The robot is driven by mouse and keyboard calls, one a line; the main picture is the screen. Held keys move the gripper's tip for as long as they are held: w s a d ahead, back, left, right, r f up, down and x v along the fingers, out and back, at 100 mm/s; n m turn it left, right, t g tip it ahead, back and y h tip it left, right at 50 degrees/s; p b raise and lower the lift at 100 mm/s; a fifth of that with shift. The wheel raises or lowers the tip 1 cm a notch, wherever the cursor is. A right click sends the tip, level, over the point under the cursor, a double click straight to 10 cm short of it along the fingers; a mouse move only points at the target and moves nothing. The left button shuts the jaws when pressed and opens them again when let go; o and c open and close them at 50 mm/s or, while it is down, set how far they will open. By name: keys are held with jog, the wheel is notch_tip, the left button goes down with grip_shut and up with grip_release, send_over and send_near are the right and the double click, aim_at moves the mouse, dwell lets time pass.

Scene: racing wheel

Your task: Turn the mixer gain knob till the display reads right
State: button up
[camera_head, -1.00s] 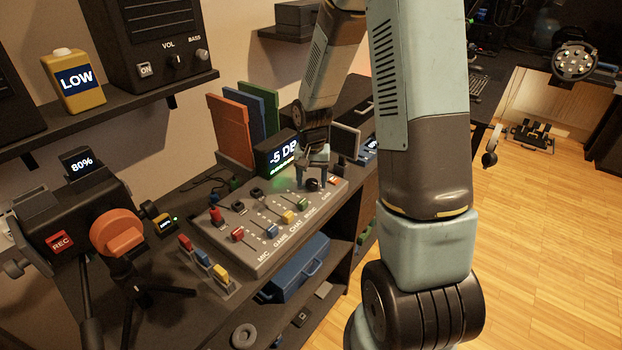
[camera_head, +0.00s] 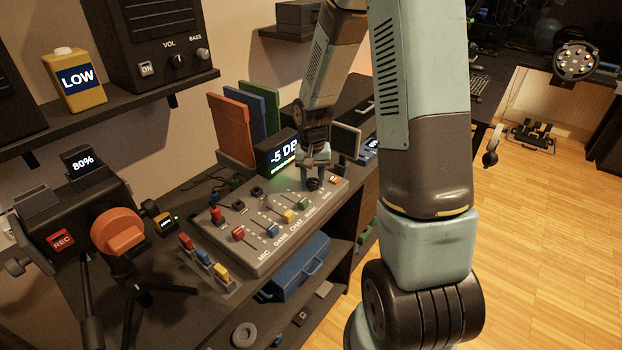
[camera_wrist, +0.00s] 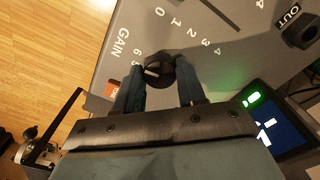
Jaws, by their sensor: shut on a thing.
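The grey mixer (camera_head: 262,245) lies on the desk with its sliders and knobs facing up. The black gain knob (camera_wrist: 158,70) is between the two fingers of my gripper (camera_wrist: 160,82) in the wrist view, beside the word GAIN and a ring of numbers. A light pointer mark shows on the knob. In the head view my gripper (camera_head: 313,182) is down at the mixer's far right end, shut on the knob and mostly covering it. The display (camera_head: 283,155) behind the mixer reads "-5 DB", its right end partly hidden by my arm; a green bar shows below.
Colored sliders (camera_head: 272,230) stand left of my gripper on the mixer. Orange, blue and green upright panels (camera_head: 232,130) stand behind. A camera on a tripod (camera_head: 118,235) is at the left. A blue case (camera_head: 298,268) sits on the shelf below.

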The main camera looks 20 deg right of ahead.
aim_at(312, 181)
jog(key=shift+n, duration=2.1)
jog(key=o, duration=1.1)
jog(key=shift+c, duration=0.2)
notch_tip(312, 181, up, 14)
jog(key=shift+f, duration=0.15)
